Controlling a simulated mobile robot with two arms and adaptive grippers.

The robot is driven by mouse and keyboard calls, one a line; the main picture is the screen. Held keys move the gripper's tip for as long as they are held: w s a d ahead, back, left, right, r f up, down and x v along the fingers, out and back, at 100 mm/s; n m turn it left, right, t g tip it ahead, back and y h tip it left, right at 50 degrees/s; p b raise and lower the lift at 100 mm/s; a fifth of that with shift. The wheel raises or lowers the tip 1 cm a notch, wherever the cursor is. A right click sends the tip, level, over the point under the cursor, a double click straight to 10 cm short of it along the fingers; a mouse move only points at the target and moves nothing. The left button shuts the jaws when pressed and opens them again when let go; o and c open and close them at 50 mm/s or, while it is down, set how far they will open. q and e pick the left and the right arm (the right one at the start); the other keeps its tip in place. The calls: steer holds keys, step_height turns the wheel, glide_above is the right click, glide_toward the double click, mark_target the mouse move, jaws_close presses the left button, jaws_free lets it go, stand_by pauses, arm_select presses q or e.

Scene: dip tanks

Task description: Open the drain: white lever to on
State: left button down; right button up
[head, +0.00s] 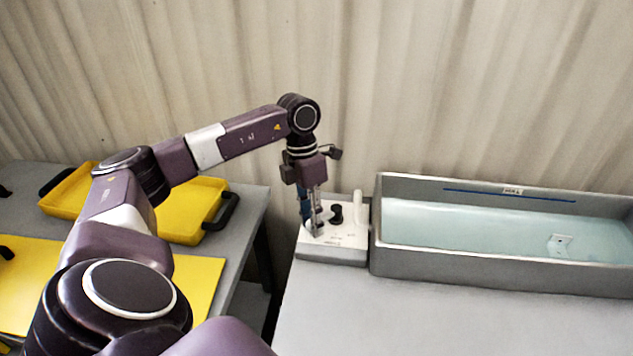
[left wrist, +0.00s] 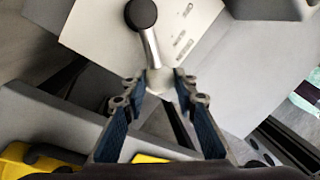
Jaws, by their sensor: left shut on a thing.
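A white control box (head: 348,243) with small printed labels stands at the left end of the tank; its panel also shows in the left wrist view (left wrist: 205,20). My left gripper (head: 317,228) points down over the left part of the box. In the left wrist view its fingertips (left wrist: 160,83) are shut on a pale piece, the white lever, mostly hidden between the fingers. A black-knobbed lever (head: 336,213) stands just right of the gripper; its ball (left wrist: 141,14) and metal shaft show close to the fingertips. The lever's on mark cannot be read. My right gripper is not in view.
A grey tank (head: 480,263) of pale blue liquid adjoins the box on the right. A white upright post (head: 358,208) rises from the box's right side. A yellow tray (head: 190,229) with black handles lies on the left table. The bench front is clear.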

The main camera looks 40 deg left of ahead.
arm_select(q)
steer(key=shift+w+a+r, duration=0.1)
steer(key=shift+a, duration=0.05)
stand_by(0.3)
steer(key=c, duration=1.8)
jaws_free()
steer(key=r, duration=0.4)
steer(key=a+r, duration=0.1)
steer(key=r, duration=0.3)
steer(key=a+r, duration=0.1)
steer(key=r, duration=0.2)
steer(key=shift+w+a+r, duration=0.1)
steer(key=shift+w+r, duration=0.2)
steer(key=shift+r, duration=0.1)
steer(key=shift+f, duration=0.1)
